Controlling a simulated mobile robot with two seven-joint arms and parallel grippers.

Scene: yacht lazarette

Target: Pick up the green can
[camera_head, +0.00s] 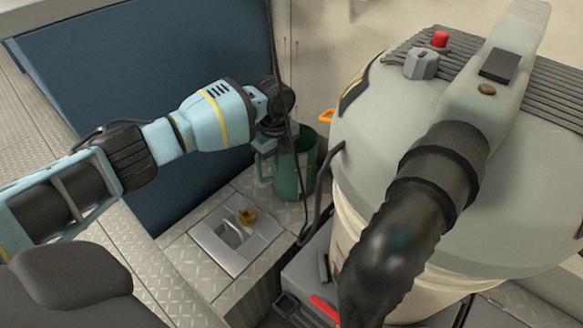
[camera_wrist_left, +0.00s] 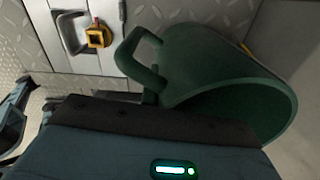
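The green can (camera_head: 291,178) stands upright in the corner beside the blue panel, left of the big pale machine. Its open top and its handle show in the left wrist view (camera_wrist_left: 222,66). My left gripper (camera_head: 267,140) points down at the can's left side, close to the handle. Its fingers overlap the can and dark cables in the head view, so I cannot tell whether they touch the handle or how far apart they are. My right gripper is not in view.
The big pale machine (camera_head: 375,125) with a thick black hose (camera_head: 395,245) fills the right side. A dark cable hangs beside the can. A metal latch plate (camera_head: 215,240) with a yellow padlock (camera_head: 247,216) lies in front. The blue panel (camera_head: 130,60) is behind my left arm.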

